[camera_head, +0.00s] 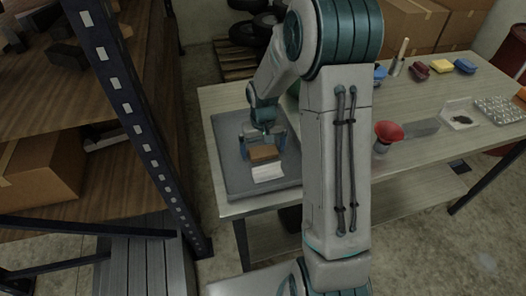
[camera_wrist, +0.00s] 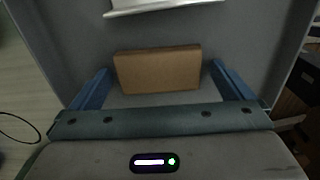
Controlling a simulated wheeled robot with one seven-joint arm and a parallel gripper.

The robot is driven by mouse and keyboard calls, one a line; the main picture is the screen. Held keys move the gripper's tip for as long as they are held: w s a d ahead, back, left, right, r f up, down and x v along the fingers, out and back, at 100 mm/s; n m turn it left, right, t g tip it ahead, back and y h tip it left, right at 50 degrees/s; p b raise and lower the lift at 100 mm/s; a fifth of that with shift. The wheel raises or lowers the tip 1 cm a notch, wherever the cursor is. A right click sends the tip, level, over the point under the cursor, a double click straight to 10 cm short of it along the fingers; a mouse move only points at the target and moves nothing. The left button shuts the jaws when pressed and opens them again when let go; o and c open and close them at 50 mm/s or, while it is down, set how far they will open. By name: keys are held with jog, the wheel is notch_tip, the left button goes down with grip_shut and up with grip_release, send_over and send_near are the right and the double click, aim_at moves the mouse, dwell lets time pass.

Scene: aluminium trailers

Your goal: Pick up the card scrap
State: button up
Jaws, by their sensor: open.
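The card scrap (camera_wrist: 158,71) is a flat brown rectangular piece. It lies on a grey tray (camera_head: 229,172) on the table, and it also shows in the head view (camera_head: 264,153). My gripper (camera_head: 262,146) is open above the tray. In the wrist view my gripper (camera_wrist: 162,88) has one blue finger on each side of the scrap, with a gap visible on both sides. I cannot tell how far the fingertips are above the tray.
A shelf rack (camera_head: 120,90) stands close on the left. My arm hides the bench's middle.

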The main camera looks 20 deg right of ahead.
jog(key=c, duration=0.9)
jog(key=shift+r, duration=0.2)
